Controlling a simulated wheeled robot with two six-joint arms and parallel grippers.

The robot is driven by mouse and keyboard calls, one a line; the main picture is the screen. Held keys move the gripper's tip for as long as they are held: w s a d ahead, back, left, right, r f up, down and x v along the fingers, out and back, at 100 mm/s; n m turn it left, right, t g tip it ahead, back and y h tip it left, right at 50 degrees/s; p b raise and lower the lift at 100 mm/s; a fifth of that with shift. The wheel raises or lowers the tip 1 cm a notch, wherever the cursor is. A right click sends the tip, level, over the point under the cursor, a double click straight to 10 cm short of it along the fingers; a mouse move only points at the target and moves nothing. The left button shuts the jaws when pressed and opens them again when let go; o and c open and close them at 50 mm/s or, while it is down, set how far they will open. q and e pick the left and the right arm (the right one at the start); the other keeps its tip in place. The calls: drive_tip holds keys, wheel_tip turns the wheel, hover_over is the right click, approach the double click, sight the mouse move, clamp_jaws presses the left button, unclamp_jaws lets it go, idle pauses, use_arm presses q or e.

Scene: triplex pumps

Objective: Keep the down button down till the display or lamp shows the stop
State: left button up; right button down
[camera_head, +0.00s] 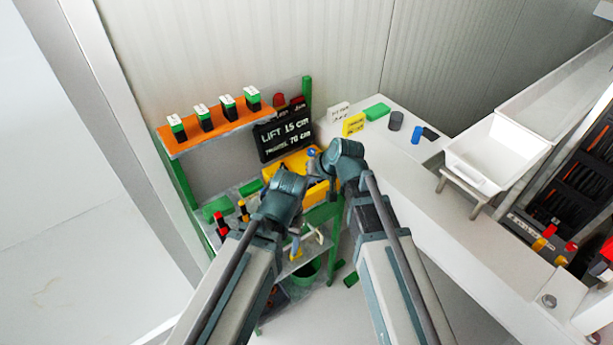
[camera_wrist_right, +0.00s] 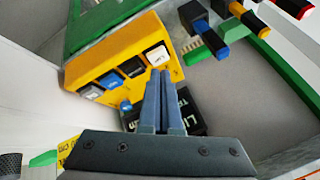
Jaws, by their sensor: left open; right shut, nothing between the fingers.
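The yellow button box (camera_wrist_right: 115,75) shows in the right wrist view with a row of blue, black and white buttons. Their labels are too small to read, so I cannot tell which is the down button. My right gripper (camera_wrist_right: 161,72) is shut and empty, its tips at the white button (camera_wrist_right: 157,55); contact is unclear. In the head view my arms partly hide the yellow box (camera_head: 298,163). The black display (camera_head: 284,134) reads "LIFT 15 cm" and a second line that looks like "TRAVEL 70 cm". My left gripper (camera_head: 298,243) is open, low beside the shelf, partly hidden.
An orange shelf (camera_head: 215,133) carries several green, black and white blocks. A white counter (camera_head: 430,190) at the right holds a yellow sign (camera_head: 353,124), a blue cylinder (camera_head: 416,134) and a white tray (camera_head: 497,152). A green bin (camera_head: 303,278) stands below.

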drive_tip(key=w+r+m+t+y, duration=0.1)
drive_tip(key=w+r+t, duration=0.1)
drive_tip(key=w+r, duration=0.2)
drive_tip(key=w, duration=0.3)
drive_tip(key=shift+d+m+p, duration=0.3)
drive_tip(key=shift+d, duration=0.05)
wheel_tip(320, 180, down, 9)
drive_tip(key=b, duration=0.9)
drive_tip(key=shift+r, duration=0.1)
idle(1.4)
drive_tip(key=shift+f+b, duration=0.3)
drive_tip(key=shift+f, duration=0.05)
drive_tip(key=shift+f+b, duration=0.5)
drive_tip(key=shift+b, duration=0.05)
idle(3.2)
